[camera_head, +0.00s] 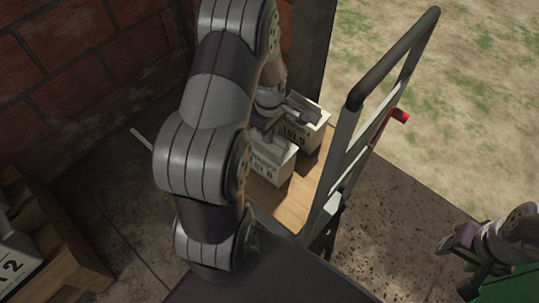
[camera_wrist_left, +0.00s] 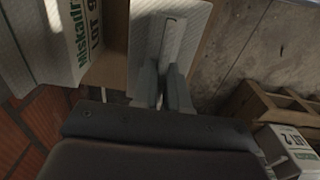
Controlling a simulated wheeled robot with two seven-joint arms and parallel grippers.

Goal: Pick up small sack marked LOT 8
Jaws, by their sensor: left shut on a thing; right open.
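A small pale sack (camera_head: 272,160), whose label looks like LOT 8, stands on the wooden deck (camera_head: 291,207) of a trolley in the head view. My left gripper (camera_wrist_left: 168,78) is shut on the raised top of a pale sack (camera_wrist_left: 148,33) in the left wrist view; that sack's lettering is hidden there. My left arm covers much of this grip in the head view. A second sack marked LOT 9 (camera_head: 303,128) stands just behind; it also shows at the upper left of the left wrist view (camera_wrist_left: 72,38). My right gripper (camera_head: 463,264) is open and empty at the lower right.
The trolley's grey handle frame (camera_head: 352,150) rises right of the sacks, with a red knob (camera_head: 400,115). A wooden crate (camera_head: 75,270) with a sack marked LOT 2 (camera_wrist_left: 292,148) stands left. A brick wall (camera_head: 60,60) is behind. Open ground lies right.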

